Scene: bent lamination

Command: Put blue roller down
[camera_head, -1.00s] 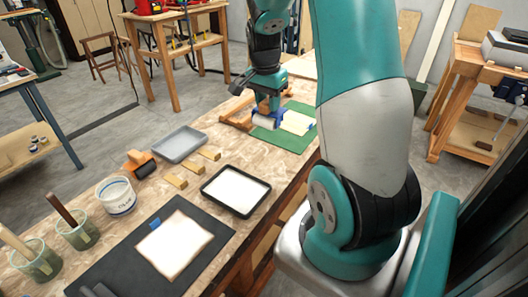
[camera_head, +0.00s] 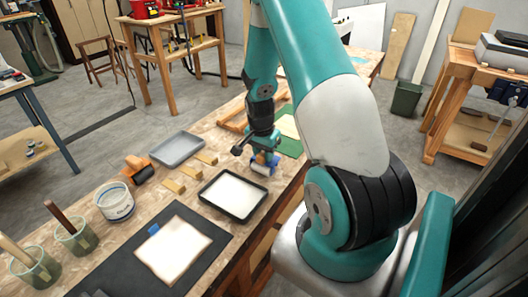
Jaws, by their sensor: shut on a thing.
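My gripper (camera_head: 265,154) is shut on the blue roller (camera_head: 261,168). The roller has a blue frame and a pale cylinder, partly hidden by my gripper. It is just beyond the far right corner of the black-rimmed tray (camera_head: 207,200), which has a white inside. I cannot tell whether the roller touches the bench or hangs just above it.
The bench (camera_head: 232,133) also bears a grey tray (camera_head: 177,149), an orange and black roller (camera_head: 138,168), several small wooden blocks (camera_head: 189,173), a white tub (camera_head: 116,201), a pale sheet (camera_head: 174,249) on a dark mat (camera_head: 97,269), and a green mat (camera_head: 291,147).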

